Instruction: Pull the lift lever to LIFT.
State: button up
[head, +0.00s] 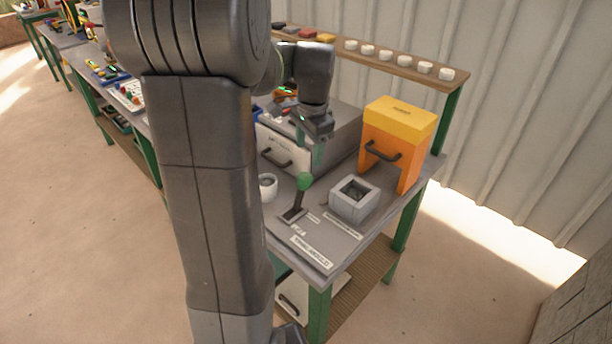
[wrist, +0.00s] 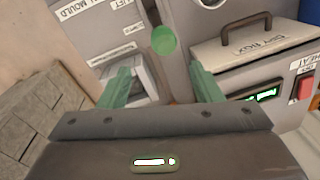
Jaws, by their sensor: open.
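The lift lever (head: 299,195) has a green ball knob (head: 304,181) on a dark stem that rises from a slotted base plate on the bench top. The LIFT label lies just in front of the slot, and the lever leans away from it. My gripper (head: 318,158) is above and behind the knob, with green fingers pointing down. In the wrist view the knob (wrist: 164,40) shows beyond and between the two spread fingertips of my gripper (wrist: 162,80). The fingers are open and empty. I see no contact with the knob.
A grey square mould block (head: 343,206) stands right of the lever, and a white cup (head: 267,186) stands left of it. Behind are the grey dry box (head: 345,128) with a handle and an orange box (head: 409,150) with a yellow top. A shelf (head: 385,62) holds several white pieces.

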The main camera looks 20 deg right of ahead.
aim_at(305, 175)
jog(key=f, duration=0.3)
jog(key=w+f, duration=0.1)
jog(key=f, duration=0.6)
jog(key=shift+w+a+f+p, duration=0.15)
jog(key=shift+w+a+p, duration=0.05)
jog(key=shift+w+p, duration=0.15)
grip_shut()
